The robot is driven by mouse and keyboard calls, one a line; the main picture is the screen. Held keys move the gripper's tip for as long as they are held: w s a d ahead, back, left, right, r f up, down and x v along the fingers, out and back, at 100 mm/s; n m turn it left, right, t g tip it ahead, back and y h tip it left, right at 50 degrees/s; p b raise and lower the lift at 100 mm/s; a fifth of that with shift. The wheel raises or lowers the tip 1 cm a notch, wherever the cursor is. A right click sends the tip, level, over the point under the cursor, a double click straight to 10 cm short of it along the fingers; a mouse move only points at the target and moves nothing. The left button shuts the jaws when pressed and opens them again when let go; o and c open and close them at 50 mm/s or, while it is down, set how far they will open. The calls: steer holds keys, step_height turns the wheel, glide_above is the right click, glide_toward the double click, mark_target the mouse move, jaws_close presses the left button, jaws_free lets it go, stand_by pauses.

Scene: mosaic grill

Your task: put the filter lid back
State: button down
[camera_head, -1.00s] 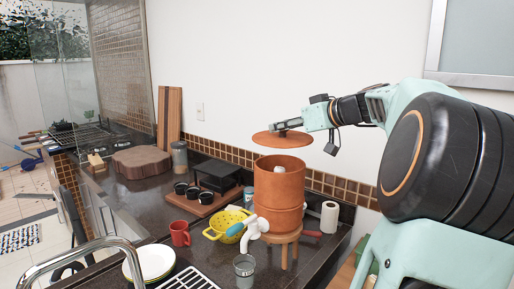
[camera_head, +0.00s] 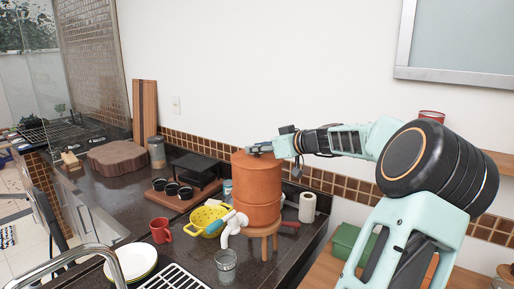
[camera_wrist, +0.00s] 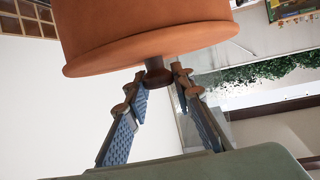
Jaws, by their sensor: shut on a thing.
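The clay water filter (camera_head: 257,190) stands upright on a small wooden stool (camera_head: 264,231) on the counter. Its round terracotta lid (camera_head: 243,155) lies across the filter's top, with no gap that I can make out in the head view. In the wrist view, the lid (camera_wrist: 205,38) appears against the filter body (camera_wrist: 110,18), its rim slightly wider than the body. My gripper (camera_head: 258,149) is at the lid's top. In the wrist view, my gripper (camera_wrist: 158,76) is shut on the lid's dark knob (camera_wrist: 155,70), one finger on each side.
A yellow colander (camera_head: 207,218), red mug (camera_head: 160,231) and glass (camera_head: 226,264) stand nearby. A paper roll (camera_head: 307,207) is right of the filter. The wall is close behind.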

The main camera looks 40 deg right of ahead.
steer(key=shift+f+b, duration=0.15)
steer(key=shift+b, duration=0.2)
steer(key=c, duration=1.7)
jaws_free()
steer(key=shift+o, duration=0.2)
steer(key=shift+r+p, duration=0.3)
steer(key=shift+p, duration=0.1)
steer(key=b+v, duration=0.3)
steer(key=v, duration=0.9)
steer(key=shift+w+f, duration=0.1)
